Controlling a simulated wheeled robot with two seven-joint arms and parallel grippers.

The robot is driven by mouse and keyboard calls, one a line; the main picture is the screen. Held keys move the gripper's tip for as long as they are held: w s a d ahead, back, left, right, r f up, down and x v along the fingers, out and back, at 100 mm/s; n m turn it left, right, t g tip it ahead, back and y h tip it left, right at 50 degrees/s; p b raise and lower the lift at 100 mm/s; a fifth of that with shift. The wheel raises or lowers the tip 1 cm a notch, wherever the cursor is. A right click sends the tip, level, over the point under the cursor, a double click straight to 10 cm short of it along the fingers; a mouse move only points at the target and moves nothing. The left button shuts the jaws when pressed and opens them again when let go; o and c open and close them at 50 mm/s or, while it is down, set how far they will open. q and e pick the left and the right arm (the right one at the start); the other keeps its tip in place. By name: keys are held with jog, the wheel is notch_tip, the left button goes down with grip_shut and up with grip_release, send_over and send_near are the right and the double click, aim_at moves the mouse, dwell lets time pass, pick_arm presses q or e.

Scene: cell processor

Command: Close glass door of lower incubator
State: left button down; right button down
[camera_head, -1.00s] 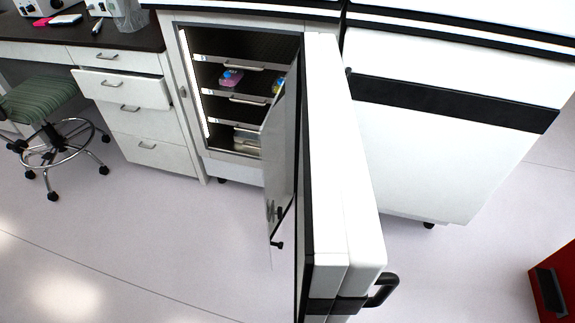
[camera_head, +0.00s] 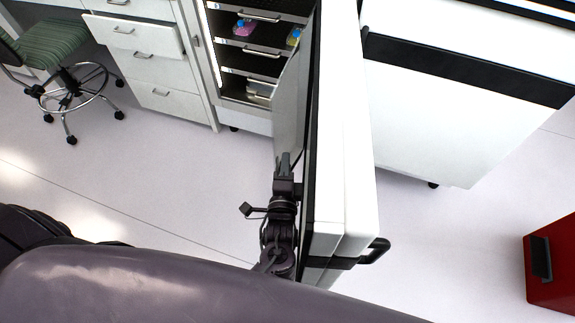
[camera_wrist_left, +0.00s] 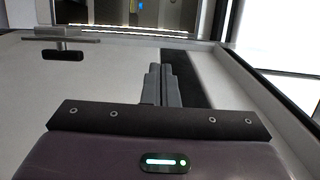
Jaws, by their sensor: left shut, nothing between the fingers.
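The lower incubator (camera_head: 264,120) has its shelves exposed. Its glass door (camera_head: 291,105) stands swung open, a pale panel beside the thick white outer door (camera_head: 343,130), which is also open. My left gripper (camera_head: 285,157) is shut and empty at the lower end of the glass door, in front of the outer door's inner face; I cannot tell whether it touches the glass. In the left wrist view the closed fingers (camera_wrist_left: 161,82) point over a pale panel, with a dark latch handle (camera_wrist_left: 63,54) at the left. My right gripper is not in view.
The outer door has a black handle (camera_head: 375,250). A drawer (camera_head: 133,35) stands partly open at the left, near a green stool (camera_head: 55,48). A red cabinet (camera_head: 552,265) is at the right. Bare floor lies left of the doors.

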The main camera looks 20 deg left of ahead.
pick_arm(q)
jog(key=b+x, duration=0.1)
jog(key=x, duration=0.2)
jog(key=b+x, duration=0.2)
jog(key=x, duration=0.1)
jog(key=shift+f, duration=0.25)
jog(key=shift+w+a+r, duration=0.1)
jog(key=shift+w+r, duration=0.1)
jog(key=shift+w, duration=0.25)
